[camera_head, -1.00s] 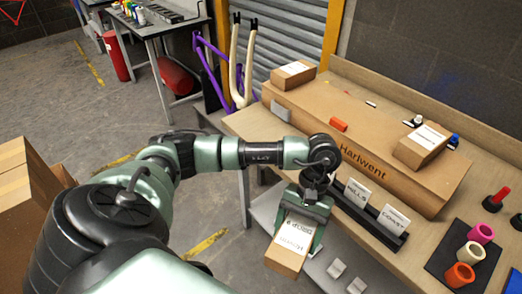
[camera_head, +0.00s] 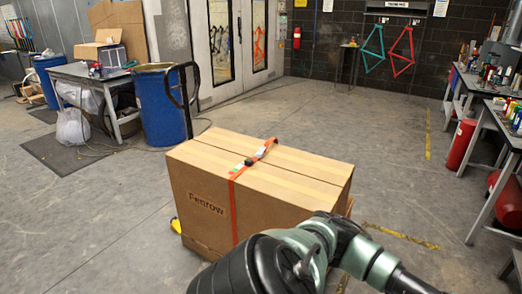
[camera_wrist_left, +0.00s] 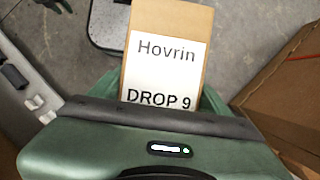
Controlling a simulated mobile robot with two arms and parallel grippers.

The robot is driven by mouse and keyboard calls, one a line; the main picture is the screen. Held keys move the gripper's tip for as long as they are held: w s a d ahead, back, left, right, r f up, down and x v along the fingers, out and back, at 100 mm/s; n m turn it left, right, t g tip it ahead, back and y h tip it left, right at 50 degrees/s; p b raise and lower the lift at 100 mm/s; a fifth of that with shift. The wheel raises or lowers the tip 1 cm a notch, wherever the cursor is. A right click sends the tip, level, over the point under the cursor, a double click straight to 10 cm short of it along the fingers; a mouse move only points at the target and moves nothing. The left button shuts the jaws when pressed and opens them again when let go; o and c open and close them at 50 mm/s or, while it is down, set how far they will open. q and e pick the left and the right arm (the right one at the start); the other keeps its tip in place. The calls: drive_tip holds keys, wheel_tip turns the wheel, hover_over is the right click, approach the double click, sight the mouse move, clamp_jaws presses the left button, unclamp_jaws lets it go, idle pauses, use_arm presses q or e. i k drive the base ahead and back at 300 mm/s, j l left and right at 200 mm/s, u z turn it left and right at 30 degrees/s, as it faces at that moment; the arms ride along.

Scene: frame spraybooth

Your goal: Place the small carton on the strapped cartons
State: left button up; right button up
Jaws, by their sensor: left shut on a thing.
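The strapped cartons (camera_head: 275,190) stand on the floor in the middle of the head view, marked "Fenrow", with an orange strap (camera_head: 233,212) over the top and down the front. Their top is bare apart from the strap and its buckle. My left arm crosses the bottom right of the head view, hiding their lower right corner, and its gripper is out of that picture. In the left wrist view my left gripper (camera_wrist_left: 163,98) is shut on the small carton (camera_wrist_left: 166,18), labelled "Hovrin DROP 9", with green fingers on both sides.
A brown cardboard face (camera_wrist_left: 285,95) is close on the right of the left wrist view. A blue barrel (camera_head: 162,105) stands behind the strapped cartons on the left. A workbench (camera_head: 505,125) and red cylinder (camera_head: 461,143) are at right. Floor behind the cartons is clear.

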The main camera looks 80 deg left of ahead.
sight(309, 172)
drive_tip(key=j+u, duration=0.1)
drive_tip(key=j, duration=0.35)
drive_tip(key=i+j+u, duration=0.15)
drive_tip(key=j, duration=0.25)
drive_tip(key=j+u, duration=0.1)
drive_tip(key=j, duration=0.3)
drive_tip(key=i+j+u, duration=0.15)
drive_tip(key=j, duration=0.25)
drive_tip(key=i+j+u, duration=0.1)
drive_tip(key=j, duration=0.3)
drive_tip(key=i+j+u, duration=0.15)
drive_tip(key=j, duration=0.25)
drive_tip(key=i+j+u, duration=0.1)
drive_tip(key=j, duration=0.25)
drive_tip(key=i+j, duration=0.3)
drive_tip(key=j, duration=0.15)
